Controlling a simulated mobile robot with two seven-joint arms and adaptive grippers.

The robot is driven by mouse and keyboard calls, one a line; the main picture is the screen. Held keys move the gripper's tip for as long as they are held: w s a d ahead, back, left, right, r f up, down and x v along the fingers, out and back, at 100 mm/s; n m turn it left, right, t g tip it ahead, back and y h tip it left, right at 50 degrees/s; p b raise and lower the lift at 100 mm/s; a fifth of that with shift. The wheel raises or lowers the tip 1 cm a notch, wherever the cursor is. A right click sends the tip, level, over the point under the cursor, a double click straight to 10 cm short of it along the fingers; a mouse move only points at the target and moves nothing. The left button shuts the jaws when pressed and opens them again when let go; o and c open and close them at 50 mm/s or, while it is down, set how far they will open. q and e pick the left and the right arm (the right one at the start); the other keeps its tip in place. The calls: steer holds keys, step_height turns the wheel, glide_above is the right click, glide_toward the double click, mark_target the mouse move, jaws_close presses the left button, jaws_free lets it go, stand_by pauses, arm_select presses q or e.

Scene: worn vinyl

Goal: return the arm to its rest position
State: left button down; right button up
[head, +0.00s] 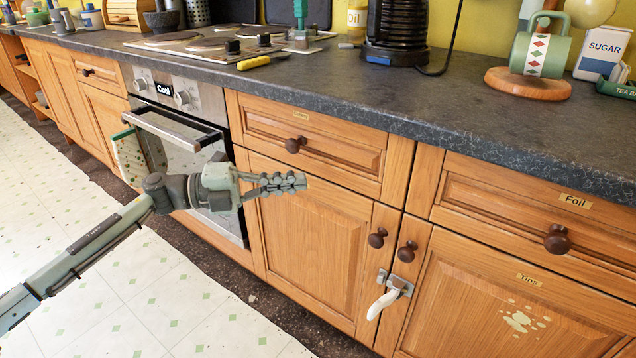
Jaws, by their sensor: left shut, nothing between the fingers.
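My left arm comes in from the lower left, in front of the oven and the wooden cabinets. My left gripper (298,182) points to the right, with its fingers together and empty. In the picture it overlaps the cabinet door (315,235) below the left drawer. I cannot tell how far it is from that door, and no contact shows. My right arm and right gripper are not in view.
The oven (190,150) has a bar handle (168,128) with a pale green-edged cloth (130,158) beside it. Dark round knobs (377,238) and a white latch (383,303) stick out from the cabinets. The counter (450,110) edge runs above. The floor (70,200) at left is clear.

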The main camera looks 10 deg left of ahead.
arm_select(q)
steer(key=w+a+f+n+t+y+p, duration=0.1)
steer(key=a+f+n+t+y, duration=0.45)
steer(key=n, duration=0.55)
steer(key=w+a+f+n+t+y+p, duration=0.1)
steer(key=a+f+n+t+y, duration=0.25)
steer(key=f+n+y, duration=0.5)
steer(key=s+a+f+n+g+y, duration=0.3)
steer(key=s+f+n+g+y, duration=0.4)
steer(key=s+f, duration=0.55)
steer(key=s+d+f+n+g+h, duration=0.1)
steer(key=s+f, duration=0.3)
steer(key=s, duration=0.4)
steer(key=s+d+f+n+g+h, duration=0.1)
steer(key=s+f+n+g+h, duration=0.1)
steer(key=s, duration=0.6)
steer(key=f+g, duration=0.1)
steer(key=g, duration=0.1)
steer(key=shift+s+d+f+g+p, duration=0.2)
steer(key=shift+d+f+g+p, duration=0.1)
steer(key=shift+f+p, duration=0.1)
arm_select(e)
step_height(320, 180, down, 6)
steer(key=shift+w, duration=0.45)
arm_select(q)
steer(key=shift+n, duration=0.25)
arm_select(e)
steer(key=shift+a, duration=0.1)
